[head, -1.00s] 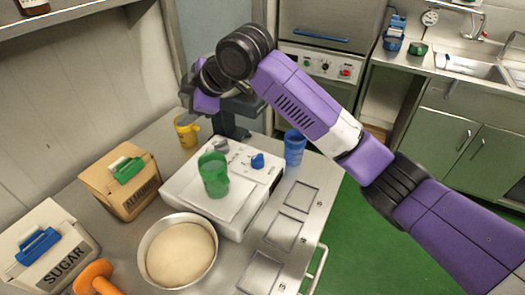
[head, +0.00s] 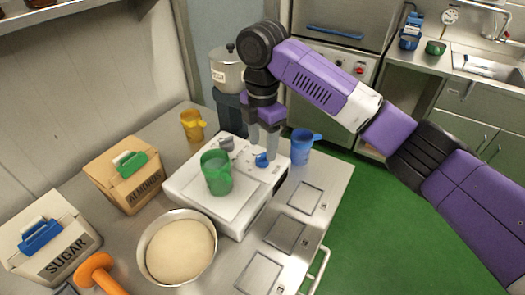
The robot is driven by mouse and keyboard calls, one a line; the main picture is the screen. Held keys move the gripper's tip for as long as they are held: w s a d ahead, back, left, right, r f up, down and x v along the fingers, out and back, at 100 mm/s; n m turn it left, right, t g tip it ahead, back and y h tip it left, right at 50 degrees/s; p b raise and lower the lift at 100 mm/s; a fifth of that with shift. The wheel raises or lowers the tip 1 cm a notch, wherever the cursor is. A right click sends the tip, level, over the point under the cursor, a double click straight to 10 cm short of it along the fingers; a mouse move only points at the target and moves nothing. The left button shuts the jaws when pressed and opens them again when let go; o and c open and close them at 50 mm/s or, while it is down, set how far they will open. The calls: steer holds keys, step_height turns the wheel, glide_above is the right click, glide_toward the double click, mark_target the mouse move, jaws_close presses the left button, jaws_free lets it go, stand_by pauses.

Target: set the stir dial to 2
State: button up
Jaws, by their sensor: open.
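A white hotplate-like unit (head: 185,186) stands on the steel table and carries a green cup (head: 217,176). Its back part has a grey dial (head: 226,143) on the left and a blue dial (head: 261,161) on the right. I cannot read which one is the stir dial, nor their marks or settings. My gripper (head: 263,152) points down with open fingers, just above or around the blue dial. I cannot tell whether the fingers touch it.
A blue mug (head: 302,146) stands close to the right of my gripper. A yellow mug (head: 192,125) is left of the unit, and a steel pot (head: 228,72) stands behind. A dough bowl (head: 148,235), an almonds box (head: 125,182) and a sugar box (head: 45,240) fill the front left.

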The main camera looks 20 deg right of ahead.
mark_target(262, 155)
steer(key=shift+f, duration=1.7)
jaws_close()
